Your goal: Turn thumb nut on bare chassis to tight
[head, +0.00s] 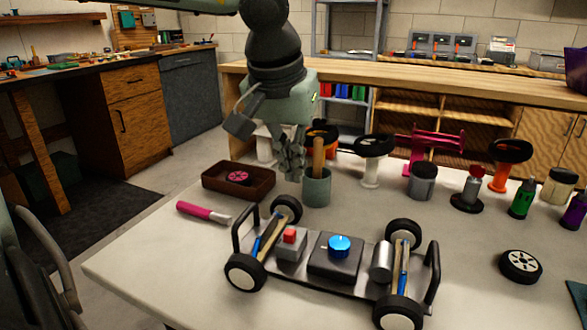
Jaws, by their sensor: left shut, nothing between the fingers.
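The bare chassis (365,285) stands on the light table with four wheels fitted and a black hoop at each end. A blue round knob (339,244), which looks like the thumb nut, sits on a black box (335,262) in the middle of the chassis. A grey block (291,246) with a red top stands left of it. I cannot tell from its look how tight the knob is. My left gripper (292,170) is shut and empty, pointing down behind the chassis, beside a green cup, apart from the knob. My right gripper is out of view.
The green cup (316,188) holds a wooden handle. A brown tray (238,182) and a pink-handled tool (203,214) lie left of it. Jars, bottles and stands line the back. A loose wheel (520,266) lies at right. The table's front left is clear.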

